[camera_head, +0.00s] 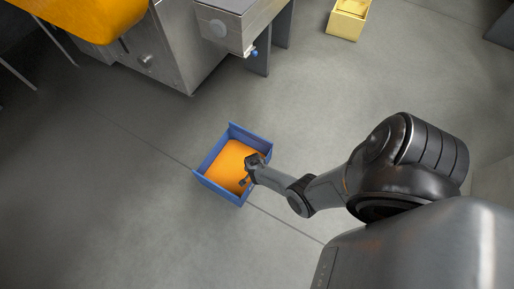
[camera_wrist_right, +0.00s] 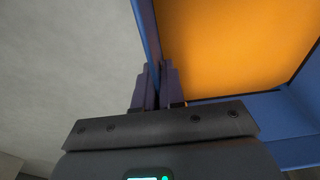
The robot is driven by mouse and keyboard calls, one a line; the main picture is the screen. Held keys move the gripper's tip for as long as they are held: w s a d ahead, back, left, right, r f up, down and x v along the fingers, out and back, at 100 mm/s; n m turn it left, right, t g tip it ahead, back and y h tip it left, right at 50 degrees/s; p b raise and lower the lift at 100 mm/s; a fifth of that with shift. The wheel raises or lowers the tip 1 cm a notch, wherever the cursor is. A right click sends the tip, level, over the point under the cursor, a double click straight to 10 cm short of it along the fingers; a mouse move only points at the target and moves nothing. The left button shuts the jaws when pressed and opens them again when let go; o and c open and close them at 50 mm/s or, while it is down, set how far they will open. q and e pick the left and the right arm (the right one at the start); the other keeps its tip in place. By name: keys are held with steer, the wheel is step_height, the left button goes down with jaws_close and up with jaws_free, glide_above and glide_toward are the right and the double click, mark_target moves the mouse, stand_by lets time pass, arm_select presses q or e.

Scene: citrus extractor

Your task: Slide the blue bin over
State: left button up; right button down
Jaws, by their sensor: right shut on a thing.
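The blue bin (camera_head: 214,191) sits on the grey floor in the middle of the head view. Its inside shows a flat orange surface (camera_head: 230,163). My right gripper (camera_head: 249,170) is at the bin's right side. In the right wrist view, the fingers of my right gripper (camera_wrist_right: 158,84) are shut on the bin's blue wall (camera_wrist_right: 147,30), one on each side of it. Orange (camera_wrist_right: 235,45) fills most of the bin's inside there. My left gripper is not in either view.
A metal machine (camera_head: 175,50) with an orange part (camera_head: 82,18) stands at the upper left. Its legs reach the floor beyond the bin. A yellow bin (camera_head: 346,24) stands at the top right. The floor (camera_head: 110,215) left of and below the blue bin is clear.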

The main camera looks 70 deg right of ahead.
steer(key=shift+a, duration=0.1)
steer(key=c, duration=1.1)
jaws_free()
steer(key=shift+c, duration=0.2)
steer(key=shift+r, duration=0.1)
steer(key=r+p, duration=0.2)
steer(key=r, duration=0.1)
steer(key=r+p, duration=0.3)
steer(key=a+r+p, duration=0.1)
steer(key=r+p, duration=0.2)
steer(key=shift+r, duration=0.2)
steer(key=shift+a+r+p, duration=0.15)
steer(key=shift+r+p, duration=0.2)
steer(key=shift+r, duration=0.2)
